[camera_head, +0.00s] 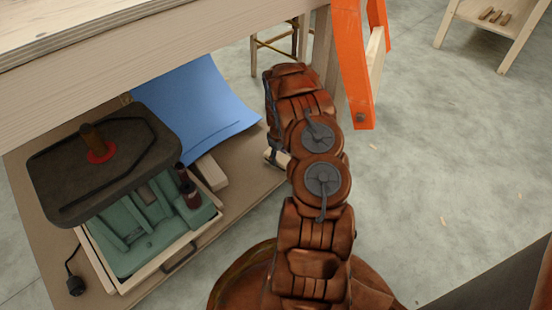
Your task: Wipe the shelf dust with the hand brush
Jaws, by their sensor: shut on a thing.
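The lower shelf board (235,205) is brown and lies under the pale workbench at the left. My brown arm reaches up the middle of the picture, in front of the shelf's right end. My gripper cannot be made out; the arm hides the place behind its far end. A small pale piece with a dark edge (277,157) peeks out left of the arm, over the shelf's right end. It may be part of the hand brush, but too little shows to tell. No dust can be made out on the bare shelf.
The shelf holds a pale crate (160,262) with green contents, a dark tray-like lid (125,150) over it, a blue sheet (195,100) and a wooden block (211,172). The bench top (150,25) overhangs. An orange frame (352,70) stands right; floor beyond is mostly clear.

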